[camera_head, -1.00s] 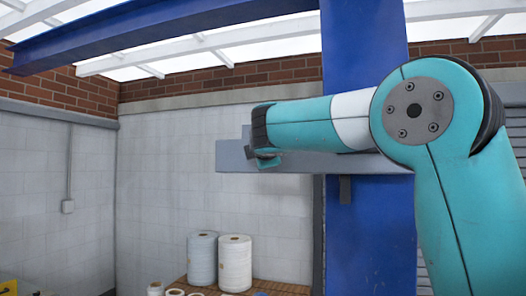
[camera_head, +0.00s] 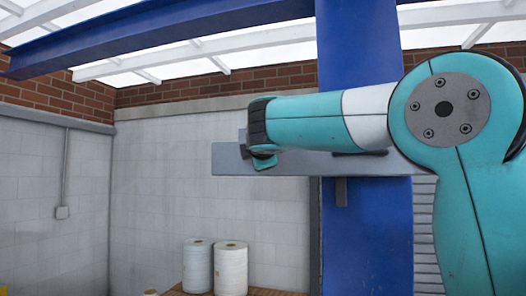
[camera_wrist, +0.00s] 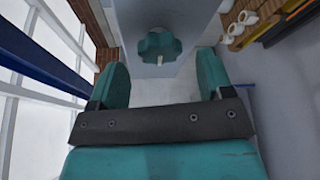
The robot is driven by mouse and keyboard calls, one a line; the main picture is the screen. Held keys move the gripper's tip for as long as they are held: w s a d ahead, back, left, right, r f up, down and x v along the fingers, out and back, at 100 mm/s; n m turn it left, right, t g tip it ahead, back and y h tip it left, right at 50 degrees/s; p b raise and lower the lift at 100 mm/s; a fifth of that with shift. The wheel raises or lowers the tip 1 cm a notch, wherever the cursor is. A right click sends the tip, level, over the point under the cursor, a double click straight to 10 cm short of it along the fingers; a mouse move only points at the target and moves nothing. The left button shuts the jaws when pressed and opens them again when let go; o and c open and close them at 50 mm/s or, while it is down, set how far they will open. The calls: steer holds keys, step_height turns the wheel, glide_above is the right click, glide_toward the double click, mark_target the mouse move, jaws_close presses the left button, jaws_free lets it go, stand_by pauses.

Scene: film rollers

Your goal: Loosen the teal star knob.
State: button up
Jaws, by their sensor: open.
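The teal star knob (camera_wrist: 158,46) shows in the wrist view at top centre, with a pale stem end towards me. It sits against a grey plate (camera_wrist: 185,22). My gripper (camera_wrist: 163,66) is open, with one teal finger on each side of the picture. The knob appears beyond and between the fingertips, with a visible gap on both sides. In the head view, my gripper (camera_head: 263,160) is small and partly hidden at the arm's end, in front of the grey horizontal bar (camera_head: 228,160). I cannot make out the knob there.
A blue column (camera_head: 368,240) stands behind my arm, and a blue beam (camera_head: 150,35) runs overhead. Film rolls (camera_head: 231,268) stand on a wooden surface low in the head view. Open space lies left of the bar.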

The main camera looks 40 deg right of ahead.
steer(key=b+v, duration=0.4)
steer(key=v, duration=1)
steer(key=shift+s+a, duration=0.1)
steer(key=shift+a, duration=0.05)
steer(key=w+a+f+m+g+y, duration=0.1)
steer(key=w+f+m+g+y, duration=0.15)
steer(key=f, duration=1.15)
steer(key=w+f+m+g+y, duration=0.2)
steer(key=f+m+g, duration=0.1)
steer(key=f, duration=1.1)
steer(key=s+f+m+g+y, duration=0.25)
steer(key=s+f+m, duration=0.2)
steer(key=f, duration=0.65)
steer(key=s+a+f+m+g+y, duration=0.15)
steer(key=s+f+m+g, duration=0.3)
steer(key=s+f, duration=0.6)
steer(key=s+a+n+g+y+b, duration=0.1)
steer(key=s+a+n+y+b, duration=0.1)
steer(key=s+a+b, duration=0.3)
steer(key=s+a+f+n+g+y+b, duration=0.1)
steer(key=s+a+n+b, duration=0.4)
steer(key=a, duration=0.5)
steer(key=shift+s+y, duration=0.3)
steer(key=shift+y, duration=0.25)
